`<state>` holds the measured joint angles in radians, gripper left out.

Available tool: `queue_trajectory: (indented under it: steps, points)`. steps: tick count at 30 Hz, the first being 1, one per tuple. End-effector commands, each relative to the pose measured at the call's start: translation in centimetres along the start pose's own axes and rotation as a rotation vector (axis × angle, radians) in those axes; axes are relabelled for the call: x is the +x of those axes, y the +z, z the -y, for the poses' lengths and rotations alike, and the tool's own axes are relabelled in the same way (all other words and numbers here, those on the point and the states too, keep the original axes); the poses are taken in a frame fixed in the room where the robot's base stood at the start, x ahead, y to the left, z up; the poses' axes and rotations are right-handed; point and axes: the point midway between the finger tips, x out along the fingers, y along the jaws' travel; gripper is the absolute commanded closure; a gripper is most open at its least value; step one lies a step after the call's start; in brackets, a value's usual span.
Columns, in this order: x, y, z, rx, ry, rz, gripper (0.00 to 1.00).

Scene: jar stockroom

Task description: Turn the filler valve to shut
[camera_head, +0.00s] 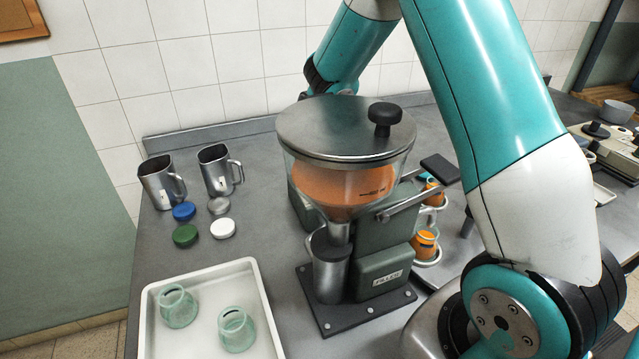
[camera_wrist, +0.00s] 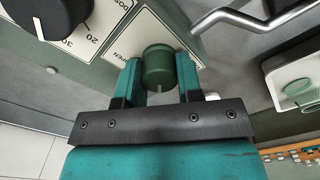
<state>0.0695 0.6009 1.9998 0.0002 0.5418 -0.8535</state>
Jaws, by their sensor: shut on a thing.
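In the wrist view a green knob (camera_wrist: 158,64) stands beside a white plate marked OPEN (camera_wrist: 112,45). A short pale line shows on the knob's near face. My gripper (camera_wrist: 158,80) is shut on this knob, one finger on each side. In the head view the filler (camera_head: 385,270) stands on the bench, with a clear hopper (camera_head: 335,185) of orange contents under a steel lid (camera_head: 340,130). A steel cup (camera_head: 330,270) is under its outlet. My gripper and the green knob are not visible in the head view.
In the wrist view a black dial (camera_wrist: 45,12) and a bent metal rod (camera_wrist: 255,22) are near my gripper. In the head view a white tray (camera_head: 150,310) holds two glass jars. Two steel jugs (camera_head: 160,182) and several lids (camera_head: 185,235) stand at left.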

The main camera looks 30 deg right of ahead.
Motion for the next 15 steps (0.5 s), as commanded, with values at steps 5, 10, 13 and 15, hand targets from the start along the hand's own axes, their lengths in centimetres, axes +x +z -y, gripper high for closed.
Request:
queue_trajectory:
  steps: [5, 10, 13, 15]
  points:
    - [-0.13, -0.1, -0.1, 0.001, 0.004, -0.004, 0.9]
    - [-0.1, -0.08, -0.08, 0.001, 0.003, -0.003, 0.41]
    - [-0.07, -0.06, -0.06, 0.001, 0.002, -0.002, 0.41]
    - [-0.06, -0.05, -0.04, 0.001, 0.002, -0.002, 0.41]
